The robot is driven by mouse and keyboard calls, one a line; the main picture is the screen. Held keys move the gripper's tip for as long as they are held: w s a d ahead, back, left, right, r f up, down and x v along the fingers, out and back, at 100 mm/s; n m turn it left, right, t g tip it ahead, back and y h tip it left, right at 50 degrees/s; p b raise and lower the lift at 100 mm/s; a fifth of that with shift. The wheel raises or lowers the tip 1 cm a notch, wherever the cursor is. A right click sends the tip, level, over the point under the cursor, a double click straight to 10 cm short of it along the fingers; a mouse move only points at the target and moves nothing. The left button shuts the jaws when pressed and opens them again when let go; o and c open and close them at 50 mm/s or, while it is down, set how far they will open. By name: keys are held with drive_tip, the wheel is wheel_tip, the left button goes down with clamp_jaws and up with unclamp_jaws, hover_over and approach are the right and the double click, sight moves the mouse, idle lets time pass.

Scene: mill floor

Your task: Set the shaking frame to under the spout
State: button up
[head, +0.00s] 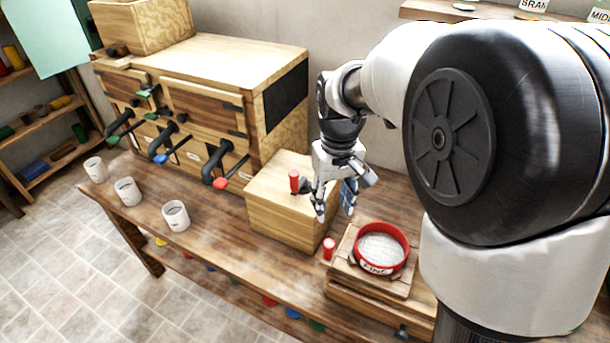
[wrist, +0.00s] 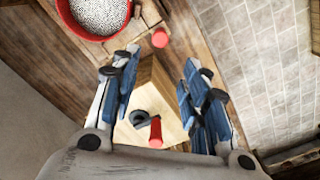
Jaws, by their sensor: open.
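A red round sieve (head: 381,247) labelled "FINE" holds pale meal and sits on a low wooden frame (head: 343,262), which looks like the shaking frame. A red knob (head: 329,248) stands at the frame's left side. Several black spouts (head: 217,165) with coloured levers stick out of the wooden mill cabinet at left. My gripper (head: 335,207) is open and empty, above and between a wooden box and the sieve. In the wrist view the sieve (wrist: 97,12) is at top left, and the red knob (wrist: 160,38) shows beyond my open fingers (wrist: 160,85).
A wooden box (head: 285,215) with a red-handled crank (head: 294,181) stands between the cabinet and the sieve. White cups (head: 175,215) stand along the bench (head: 215,245) in front of the spouts. The bench between cups and box is clear. A shelf (head: 430,12) is at upper right.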

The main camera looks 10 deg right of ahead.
sight(329, 243)
wheel_tip(329, 243, down, 17)
drive_tip(key=b, duration=0.5)
drive_tip(key=shift+s+f, duration=0.1)
drive_tip(key=shift+f, duration=0.1)
drive_tip(key=shift+c, duration=0.2)
clamp_jaws()
idle(0.3)
